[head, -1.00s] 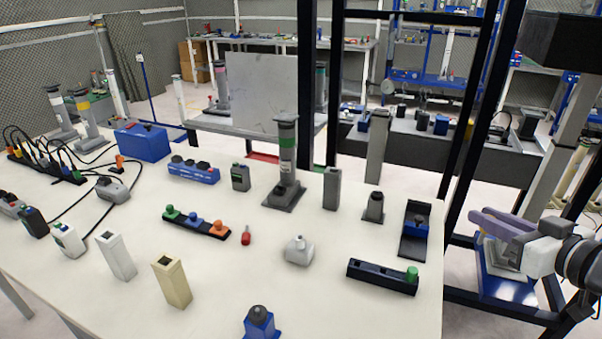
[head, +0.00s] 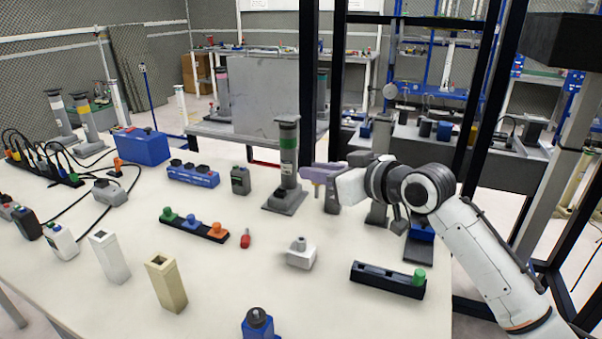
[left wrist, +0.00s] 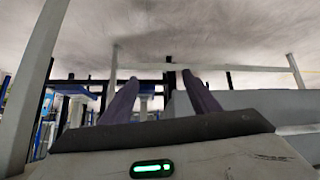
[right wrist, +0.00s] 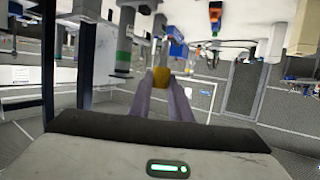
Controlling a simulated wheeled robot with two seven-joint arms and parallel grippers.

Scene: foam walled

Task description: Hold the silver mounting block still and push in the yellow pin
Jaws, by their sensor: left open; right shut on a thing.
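The pin cannot be made out in the head view. My left gripper (left wrist: 160,92) is open and empty in its wrist view, and out of the head view.
The green-ringed column (head: 287,160) stands close to the right gripper. A light grey block with a knob (head: 300,253), a red piece (head: 245,238) and a black holder with a green peg (head: 388,280) are nearer. White (head: 110,258) and beige (head: 166,284) posts stand front left.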

